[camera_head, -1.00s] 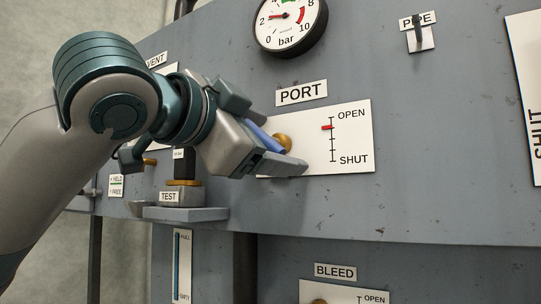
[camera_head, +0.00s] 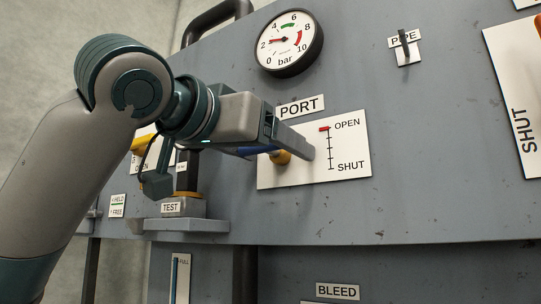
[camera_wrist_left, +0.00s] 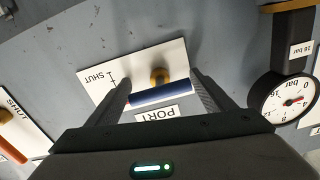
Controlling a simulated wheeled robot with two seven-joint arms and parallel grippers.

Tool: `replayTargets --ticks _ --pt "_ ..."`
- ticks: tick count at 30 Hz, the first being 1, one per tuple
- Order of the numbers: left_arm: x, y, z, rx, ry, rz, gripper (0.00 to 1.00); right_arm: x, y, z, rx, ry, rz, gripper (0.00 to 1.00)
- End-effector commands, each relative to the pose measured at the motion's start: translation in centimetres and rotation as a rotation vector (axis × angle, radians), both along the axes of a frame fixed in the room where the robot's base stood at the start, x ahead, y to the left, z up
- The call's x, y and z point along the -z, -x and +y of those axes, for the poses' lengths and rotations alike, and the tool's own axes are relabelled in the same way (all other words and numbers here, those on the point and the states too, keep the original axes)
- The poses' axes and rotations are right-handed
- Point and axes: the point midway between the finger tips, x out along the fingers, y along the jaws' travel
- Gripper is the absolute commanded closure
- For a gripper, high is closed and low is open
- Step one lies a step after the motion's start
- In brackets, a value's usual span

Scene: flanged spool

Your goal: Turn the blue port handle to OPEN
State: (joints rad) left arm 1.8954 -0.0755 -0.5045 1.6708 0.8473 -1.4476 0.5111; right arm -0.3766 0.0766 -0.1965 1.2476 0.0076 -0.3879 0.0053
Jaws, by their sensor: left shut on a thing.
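The blue port handle (camera_head: 257,151) sits on a brass hub (camera_head: 281,157) at the left of the white PORT plate (camera_head: 346,157). My left gripper (camera_head: 300,148) is shut on it, partly hiding it in the head view. In the left wrist view, the blue handle (camera_wrist_left: 163,94) lies across between the two fingers (camera_wrist_left: 160,84), a finger at each end, beside the brass hub (camera_wrist_left: 159,76). The red pointer (camera_head: 324,129) stands at the top of the scale, level with OPEN. My right gripper is not in view.
A round bar gauge (camera_head: 289,43) is above the PORT label, its needle a little above 2. A TEST block (camera_head: 183,207) stands on a ledge below my left arm. A PIPE switch (camera_head: 405,46) is at upper right.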

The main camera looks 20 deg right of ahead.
Motion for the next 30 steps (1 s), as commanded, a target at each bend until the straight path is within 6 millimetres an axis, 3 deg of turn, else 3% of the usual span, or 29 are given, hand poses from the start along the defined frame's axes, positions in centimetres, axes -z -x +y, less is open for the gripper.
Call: replayTargets --ticks 12,13,15,30 --pt "0.16 -0.03 -0.05 0.000 0.005 0.014 0.47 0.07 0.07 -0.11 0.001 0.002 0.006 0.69" --pt "0.16 -0.03 -0.05 0.000 0.005 0.014 0.22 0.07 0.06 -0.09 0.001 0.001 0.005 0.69" --pt "0.15 -0.03 -0.05 0.000 0.005 0.014 0.07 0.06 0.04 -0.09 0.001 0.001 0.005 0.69" --pt "0.11 0.48 0.63 0.001 0.007 0.009 0.07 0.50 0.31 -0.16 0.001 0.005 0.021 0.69"
